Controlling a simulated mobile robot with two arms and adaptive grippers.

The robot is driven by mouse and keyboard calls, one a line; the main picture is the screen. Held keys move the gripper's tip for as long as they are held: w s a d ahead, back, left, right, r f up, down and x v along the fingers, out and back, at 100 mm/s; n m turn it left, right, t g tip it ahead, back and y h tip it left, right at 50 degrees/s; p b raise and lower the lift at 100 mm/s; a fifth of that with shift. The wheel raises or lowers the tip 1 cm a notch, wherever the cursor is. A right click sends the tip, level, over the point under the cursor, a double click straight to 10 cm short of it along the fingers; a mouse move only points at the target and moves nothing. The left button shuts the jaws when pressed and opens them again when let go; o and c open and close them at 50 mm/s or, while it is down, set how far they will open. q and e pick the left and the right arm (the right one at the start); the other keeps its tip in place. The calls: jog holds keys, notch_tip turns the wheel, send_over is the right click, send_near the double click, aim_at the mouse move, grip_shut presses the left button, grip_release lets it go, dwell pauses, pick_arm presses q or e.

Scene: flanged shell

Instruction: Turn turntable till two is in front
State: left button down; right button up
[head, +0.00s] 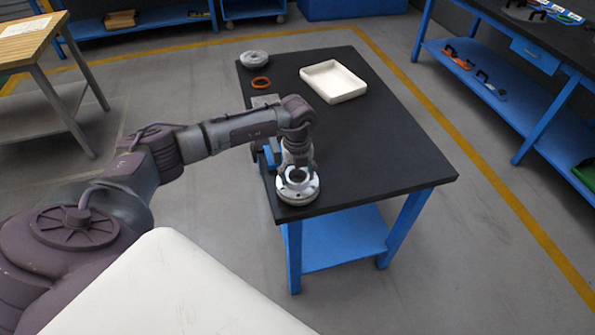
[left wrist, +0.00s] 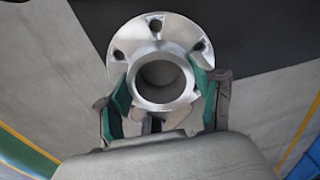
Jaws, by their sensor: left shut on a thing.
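A silvery flanged shell (head: 298,190), round with a raised collar and bolt holes, sits at the front left end of the black table. In the left wrist view its flange (left wrist: 125,38) and open bore face the camera. My left gripper (head: 297,168) comes down on it from above. In the left wrist view the gripper's green-padded fingers (left wrist: 163,88) are shut on the collar, one on each side. I cannot make out a separate turntable under the shell, and no number two is legible. My right gripper is in neither view.
The black table (head: 385,150) also holds a white tray (head: 333,82), an orange ring (head: 261,83) and a grey round part (head: 254,59). A blue fixture (head: 269,156) stands on the left edge, partly behind my arm. The table's right half is clear.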

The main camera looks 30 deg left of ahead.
aim_at(297, 181)
pick_arm(q)
jog(key=shift+s+d+f+n+p, duration=0.2)
jog(key=shift+s+n+p, duration=0.1)
jog(key=shift+n, duration=0.4)
jog(key=c, duration=0.5)
grip_release()
jog(key=shift+f, duration=0.1)
jog(key=shift+c, duration=0.2)
jog(key=o, duration=0.5)
jog(key=shift+w+a, duration=0.15)
jog(key=shift+w, duration=0.05)
jog(key=shift+c, duration=0.2)
jog(key=shift+w+r, duration=0.1)
jog(key=shift+r, duration=0.45)
notch_tip(297, 181, up, 11)
